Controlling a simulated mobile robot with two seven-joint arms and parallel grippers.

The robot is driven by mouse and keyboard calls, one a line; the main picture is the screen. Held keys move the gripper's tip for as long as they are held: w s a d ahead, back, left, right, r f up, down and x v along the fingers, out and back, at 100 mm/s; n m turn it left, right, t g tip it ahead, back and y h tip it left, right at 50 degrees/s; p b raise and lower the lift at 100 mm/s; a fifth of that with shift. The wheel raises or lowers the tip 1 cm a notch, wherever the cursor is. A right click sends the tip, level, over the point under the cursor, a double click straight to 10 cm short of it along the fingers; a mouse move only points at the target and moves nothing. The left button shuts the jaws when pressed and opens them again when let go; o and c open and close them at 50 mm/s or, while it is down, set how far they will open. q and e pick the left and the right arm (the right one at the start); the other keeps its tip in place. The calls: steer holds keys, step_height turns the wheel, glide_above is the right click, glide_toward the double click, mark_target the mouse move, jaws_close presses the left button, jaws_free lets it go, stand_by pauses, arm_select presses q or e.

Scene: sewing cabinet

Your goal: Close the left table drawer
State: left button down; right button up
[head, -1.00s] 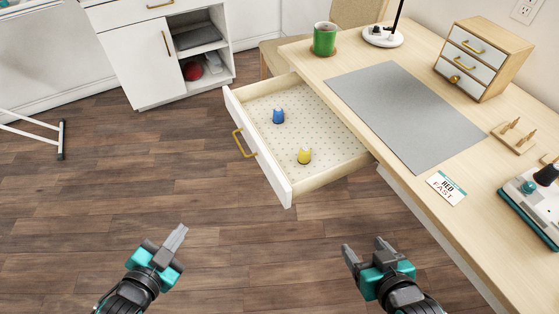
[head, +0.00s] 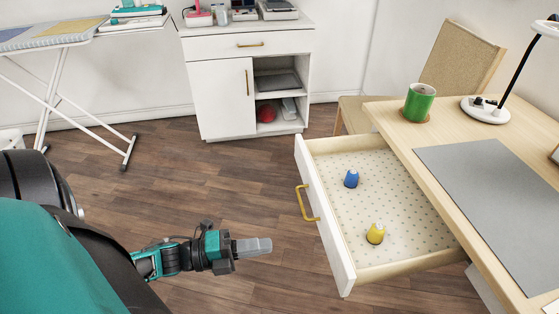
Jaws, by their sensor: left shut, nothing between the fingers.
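The left table drawer (head: 322,222) is pulled open from the light wooden table (head: 447,180). It has a white front, a brass handle (head: 307,203) and a dotted lining. A blue spool (head: 351,178) and a yellow spool (head: 376,233) stand inside it. My left gripper (head: 268,245) is shut and empty. It is to the left of the drawer front, pointing right toward it, with a gap between them. My right gripper is out of view.
A green mug (head: 419,102) on a coaster, a lamp base (head: 485,109) and a grey mat (head: 490,185) are on the table. A chair (head: 455,65) stands behind it. A white cabinet (head: 222,95) and ironing board (head: 60,38) are at the back. The floor left of the drawer is clear.

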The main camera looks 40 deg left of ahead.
mark_target(328, 236)
arm_select(q)
steer(key=x, duration=1.2)
steer(key=shift+w+b, duration=0.1)
steer(key=shift+b, duration=0.25)
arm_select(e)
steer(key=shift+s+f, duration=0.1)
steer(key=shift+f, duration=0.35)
